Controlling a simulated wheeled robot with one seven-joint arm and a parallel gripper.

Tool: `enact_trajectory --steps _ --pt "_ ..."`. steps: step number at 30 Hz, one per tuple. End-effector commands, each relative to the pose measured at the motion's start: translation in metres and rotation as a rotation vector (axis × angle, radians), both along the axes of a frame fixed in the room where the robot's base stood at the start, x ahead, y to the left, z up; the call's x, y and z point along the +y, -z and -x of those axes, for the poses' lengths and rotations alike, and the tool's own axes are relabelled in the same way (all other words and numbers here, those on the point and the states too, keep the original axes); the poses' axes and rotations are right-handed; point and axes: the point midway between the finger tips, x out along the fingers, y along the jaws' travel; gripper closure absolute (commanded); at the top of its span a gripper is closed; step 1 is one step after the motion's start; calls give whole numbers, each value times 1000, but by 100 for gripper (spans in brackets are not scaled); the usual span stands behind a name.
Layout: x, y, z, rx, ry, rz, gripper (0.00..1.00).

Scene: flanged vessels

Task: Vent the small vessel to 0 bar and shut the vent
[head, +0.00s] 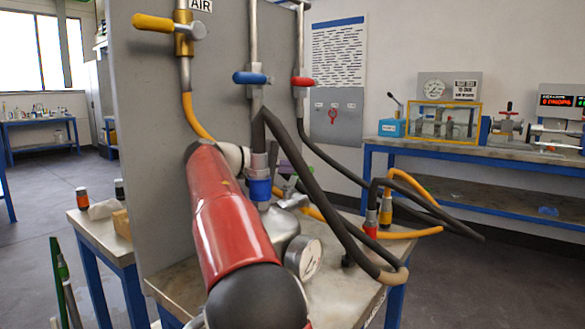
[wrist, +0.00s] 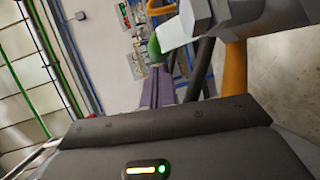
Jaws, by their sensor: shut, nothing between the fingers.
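The small metal vessel (head: 280,228) sits on the bench in the head view, partly hidden behind my red arm. Its round white gauge (head: 304,258) faces me at a slant; its reading is too small to tell. My gripper shows in the wrist view as two purple fingers (wrist: 158,72), shut and empty. A small green part (wrist: 154,47) with a pale piece beside it appears at the fingertips; I cannot tell whether they touch. In the head view my arm hides most of the gripper, and a bit of purple shows above the vessel. The vent's setting cannot be seen.
A grey panel (head: 150,150) carries yellow (head: 153,22), blue (head: 250,78) and red (head: 304,82) valve handles. Black hoses (head: 318,190) and an orange hose (head: 412,235) loop close to the vessel. A rear bench (head: 480,165) holds other equipment.

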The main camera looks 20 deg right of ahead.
Motion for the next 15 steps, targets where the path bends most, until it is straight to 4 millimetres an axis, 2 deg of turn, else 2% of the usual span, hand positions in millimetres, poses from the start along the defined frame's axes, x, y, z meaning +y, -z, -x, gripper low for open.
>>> enact_trajectory --steps 7,15 --pt "6 -1 0 0 -2 0 100" --pt "48 -9 4 -1 -4 0 100"
